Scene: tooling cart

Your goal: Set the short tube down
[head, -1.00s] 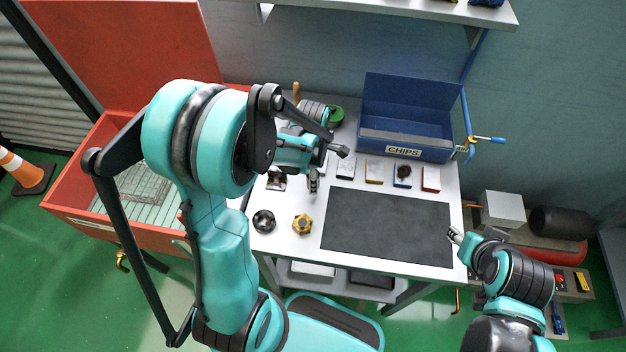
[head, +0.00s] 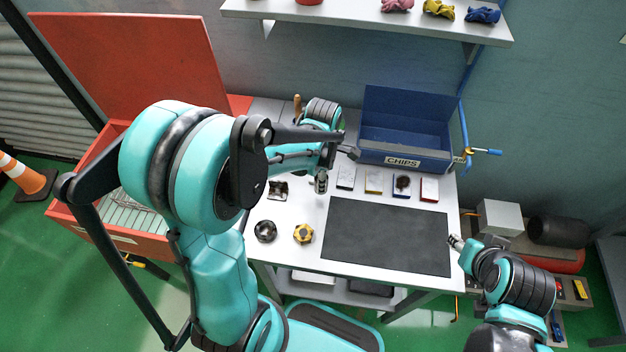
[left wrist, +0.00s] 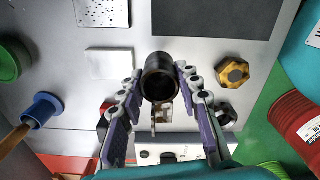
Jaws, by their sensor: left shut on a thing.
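My left gripper (head: 320,183) hangs over the white cart top, left of the dark mat. In the left wrist view its fingers (left wrist: 160,88) are shut on the short tube (left wrist: 160,77), a dark hollow cylinder with its open end towards the camera. In the head view the tube is too small and too covered by the gripper to make out clearly. Whether the tube touches the cart top I cannot tell. My right gripper (head: 456,242) is beside the mat's right edge; its fingers are too small to judge.
The dark mat (head: 387,236) is bare. A black round part (head: 265,231) and a yellow knob (head: 303,233) stand left of it. A metal part (head: 277,190) lies left of the gripper. Several small blocks line the mat's back, before the blue CHIPS bin (head: 403,161).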

